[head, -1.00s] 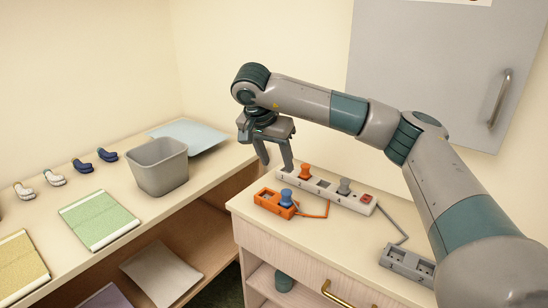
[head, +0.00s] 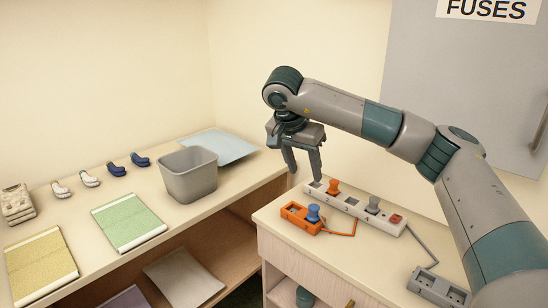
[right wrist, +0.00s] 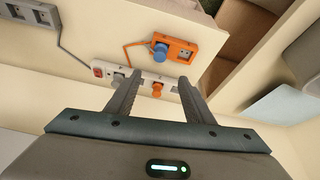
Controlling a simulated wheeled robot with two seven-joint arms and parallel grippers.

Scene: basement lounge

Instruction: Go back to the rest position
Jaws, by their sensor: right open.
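My right gripper (head: 304,172) is open and empty, pointing down above the back left part of the cabinet top. Its two fingers (right wrist: 160,95) also show apart in the right wrist view, with nothing between them held. The white power strip (head: 355,208) lies below and to the right of it, with an orange plug (head: 333,187) and a grey plug (head: 373,204) in it. An orange socket box (head: 300,218) with a blue plug (head: 313,213) sits in front of the strip. My left gripper is not in view.
A grey bin (head: 188,175) stands on the left shelf by a blue sheet (head: 222,146). Green (head: 128,222) and yellow (head: 40,266) mats lie there too. A grey socket block (head: 438,287) sits on the cabinet. A grey fuse panel (head: 465,90) is on the wall behind.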

